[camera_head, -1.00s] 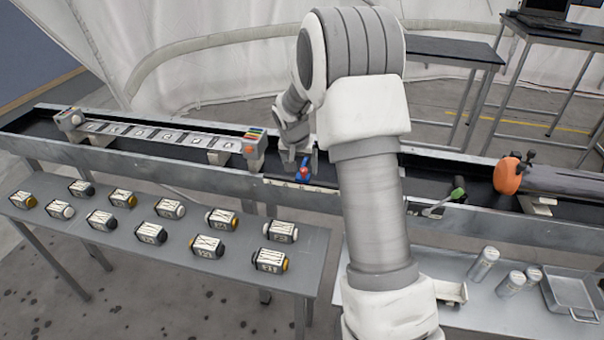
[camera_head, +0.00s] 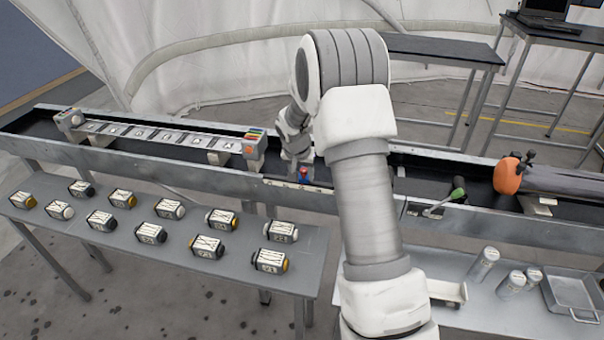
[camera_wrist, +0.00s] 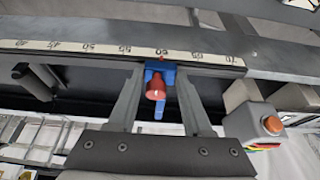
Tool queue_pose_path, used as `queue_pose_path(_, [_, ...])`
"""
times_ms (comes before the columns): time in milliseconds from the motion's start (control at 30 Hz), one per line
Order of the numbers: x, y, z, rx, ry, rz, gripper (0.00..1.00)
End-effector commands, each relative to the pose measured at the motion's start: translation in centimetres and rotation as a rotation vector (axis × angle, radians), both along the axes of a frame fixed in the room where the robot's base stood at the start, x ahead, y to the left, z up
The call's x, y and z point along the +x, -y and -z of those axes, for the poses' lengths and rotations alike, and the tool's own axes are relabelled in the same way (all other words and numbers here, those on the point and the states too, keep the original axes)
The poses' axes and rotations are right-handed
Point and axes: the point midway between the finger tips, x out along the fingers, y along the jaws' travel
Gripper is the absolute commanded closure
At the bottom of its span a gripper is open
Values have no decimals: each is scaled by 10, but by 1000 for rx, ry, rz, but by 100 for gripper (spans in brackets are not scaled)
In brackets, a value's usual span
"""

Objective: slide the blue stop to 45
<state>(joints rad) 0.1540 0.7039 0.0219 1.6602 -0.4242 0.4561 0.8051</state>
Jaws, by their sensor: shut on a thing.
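The blue stop (camera_wrist: 158,78) with its red knob (camera_wrist: 155,92) sits on the pale numbered scale (camera_wrist: 107,50) along the trough's edge. In the wrist view its red pointer is at about the 60 mark; the 45 mark lies to the left. My gripper (camera_wrist: 160,76) is shut on the blue stop, with one finger on each side. In the head view the stop (camera_head: 304,177) is small and partly hidden by my gripper (camera_head: 301,172). My arm covers the trough to its right.
A rail of numbered plates with a coloured end block (camera_head: 254,142) stands to the left in the trough. A green-handled lever (camera_head: 457,194) and an orange-ended cylinder (camera_head: 508,176) are to the right. Several labelled blocks lie on the front table (camera_head: 130,255).

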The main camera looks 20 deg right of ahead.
Motion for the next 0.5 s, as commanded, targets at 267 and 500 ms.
queue_pose_path(267, [0, 0, 0, 0, 0, 0, 100])
queue_pose_path(500, [0, 0, 0, 0, 0, 0, 100])
